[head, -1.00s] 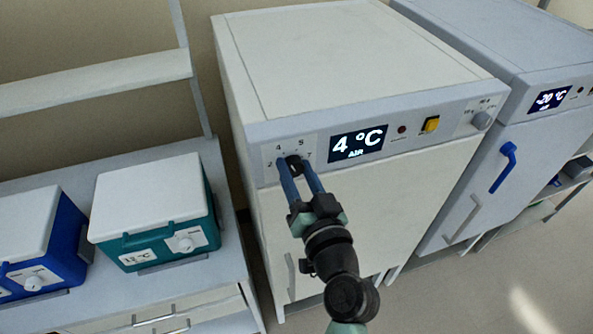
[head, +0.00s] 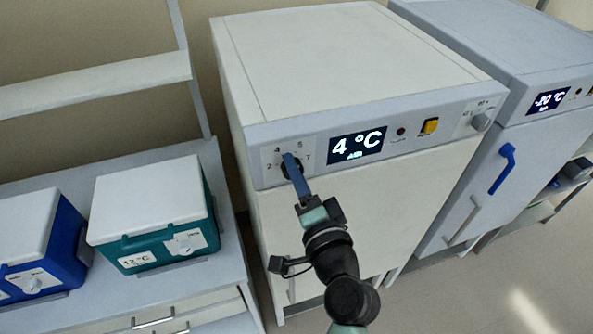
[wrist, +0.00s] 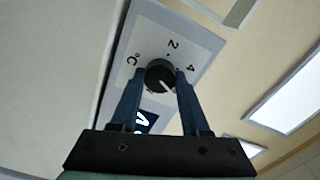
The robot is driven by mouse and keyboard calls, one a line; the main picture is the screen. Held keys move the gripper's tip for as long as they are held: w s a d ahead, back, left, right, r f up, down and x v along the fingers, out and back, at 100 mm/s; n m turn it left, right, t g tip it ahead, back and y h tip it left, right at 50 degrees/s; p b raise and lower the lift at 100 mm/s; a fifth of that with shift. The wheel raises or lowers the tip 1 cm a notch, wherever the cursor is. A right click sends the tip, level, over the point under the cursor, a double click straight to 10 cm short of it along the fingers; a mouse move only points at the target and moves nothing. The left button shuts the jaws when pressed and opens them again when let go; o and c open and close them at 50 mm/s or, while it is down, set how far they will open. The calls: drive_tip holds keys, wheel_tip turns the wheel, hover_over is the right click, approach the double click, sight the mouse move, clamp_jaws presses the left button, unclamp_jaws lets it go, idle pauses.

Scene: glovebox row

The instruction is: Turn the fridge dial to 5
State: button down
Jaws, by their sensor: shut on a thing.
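The fridge dial (head: 285,172) is a small black knob on the light panel at the left of the white fridge's front (head: 350,215). Around it I read 2, 4, 5 and 7. In the wrist view the dial (wrist: 159,76) sits between my blue fingertips, and its white line slants to the lower right, away from the 2 and past the 4. The finger hides the marks there, so I cannot tell the exact number. My gripper (head: 291,162) is shut on the dial; it also shows in the wrist view (wrist: 160,84). The fridge display (head: 357,145) reads 4 °C.
A yellow switch (head: 430,126) and another knob (head: 481,122) are further right on the panel. A grey freezer (head: 530,130) reading -20 °C stands right. Teal (head: 150,225) and blue (head: 35,245) cool boxes stand on the bench at left.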

drive_tip(key=shift+m, duration=0.5)
drive_tip(key=shift+c, duration=1.9)
unclamp_jaws()
drive_tip(key=shift+s, duration=0.1)
drive_tip(key=b+v, duration=0.5)
drive_tip(key=v, duration=0.8)
